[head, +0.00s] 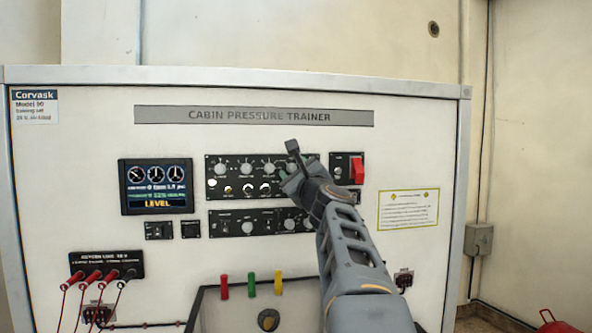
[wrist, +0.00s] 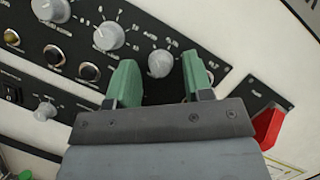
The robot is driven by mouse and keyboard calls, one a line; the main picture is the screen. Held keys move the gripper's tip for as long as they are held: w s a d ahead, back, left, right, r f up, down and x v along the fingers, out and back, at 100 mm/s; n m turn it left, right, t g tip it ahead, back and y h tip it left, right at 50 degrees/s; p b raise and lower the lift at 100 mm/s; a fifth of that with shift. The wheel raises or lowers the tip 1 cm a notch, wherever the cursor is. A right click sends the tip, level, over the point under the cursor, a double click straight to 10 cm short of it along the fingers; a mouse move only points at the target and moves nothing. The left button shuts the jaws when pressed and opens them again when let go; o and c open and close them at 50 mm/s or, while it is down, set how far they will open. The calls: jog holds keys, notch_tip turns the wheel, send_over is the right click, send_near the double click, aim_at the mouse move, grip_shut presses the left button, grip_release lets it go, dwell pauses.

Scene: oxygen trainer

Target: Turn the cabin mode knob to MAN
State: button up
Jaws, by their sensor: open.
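The trainer's upper black panel (head: 212,190) carries a row of grey knobs. Their labels are too small to read, so I cannot tell which is the cabin mode knob or its setting. In the wrist view the panel's rightmost grey knob (wrist: 160,63) lies just beyond the gap between my fingertips. A larger grey knob (wrist: 108,35) is to its left. My gripper (wrist: 160,78) is open, with its green fingers apart and nothing seen between them. In the head view my gripper (head: 289,172) is in front of this panel's right end and hides part of it.
A red switch (head: 357,170) is close to the right of my gripper and also shows in the wrist view (wrist: 267,128). A lower black panel (head: 216,226) with more knobs is below. A lit display reading LEVEL (head: 156,187) is at left.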

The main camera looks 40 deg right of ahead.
jog(key=shift+c, duration=0.5)
grip_shut()
